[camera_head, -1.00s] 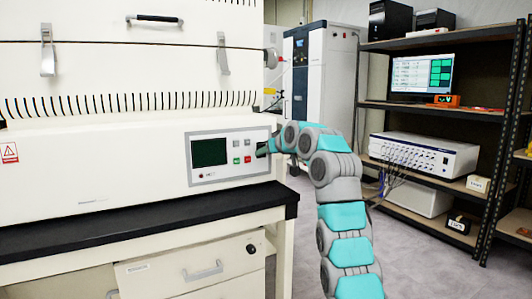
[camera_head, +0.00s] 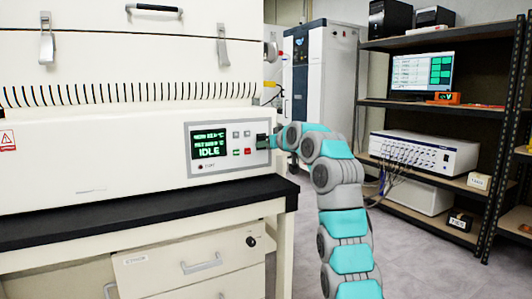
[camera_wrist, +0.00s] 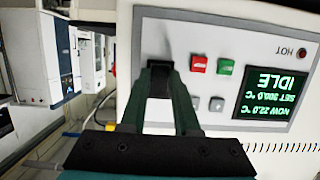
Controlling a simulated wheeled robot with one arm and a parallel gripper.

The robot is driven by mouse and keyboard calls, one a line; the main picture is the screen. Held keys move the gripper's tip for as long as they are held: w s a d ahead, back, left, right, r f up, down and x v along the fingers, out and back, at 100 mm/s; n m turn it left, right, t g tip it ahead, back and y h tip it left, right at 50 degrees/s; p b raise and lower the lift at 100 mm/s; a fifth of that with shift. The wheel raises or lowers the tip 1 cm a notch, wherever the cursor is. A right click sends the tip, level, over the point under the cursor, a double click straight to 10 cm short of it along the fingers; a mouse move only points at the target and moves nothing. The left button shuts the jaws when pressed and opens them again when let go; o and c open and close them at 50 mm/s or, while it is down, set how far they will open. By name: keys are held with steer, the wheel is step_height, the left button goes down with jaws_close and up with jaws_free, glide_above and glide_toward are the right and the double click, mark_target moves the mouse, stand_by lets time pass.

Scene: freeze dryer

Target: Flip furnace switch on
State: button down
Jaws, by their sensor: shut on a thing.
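The white furnace (camera_head: 90,172) stands at the left with a control panel on its front. The panel's display (camera_head: 209,141) is lit and reads IDLE; in the wrist view the display (camera_wrist: 266,92) shows now 22.0 °C and set 300.0 °C. My gripper (camera_head: 263,142) is at the panel's right end. In the wrist view my gripper (camera_wrist: 160,80) has its fingers against the dark switch (camera_wrist: 158,45) and is shut on it. The fingers hide part of the switch. Red and green buttons (camera_wrist: 199,64) sit beside it.
A black bench top (camera_head: 140,218) with drawers below juts out under the panel. A shelf rack (camera_head: 490,130) with a monitor and white instrument stands at the right. The floor between is clear.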

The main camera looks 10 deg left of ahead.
steer(key=shift+f+t+y+b, duration=0.25)
steer(key=shift+t+y+b, duration=0.15)
steer(key=shift+t+b, duration=0.3)
steer(key=c, duration=0.6)
jaws_free()
steer(key=shift+c, duration=0.2)
steer(key=b+v, duration=0.5)
steer(key=v, duration=0.2)
steer(key=shift+s+d, duration=0.2)
steer(key=shift+s, duration=0.05)
steer(key=shift+r, duration=0.1)
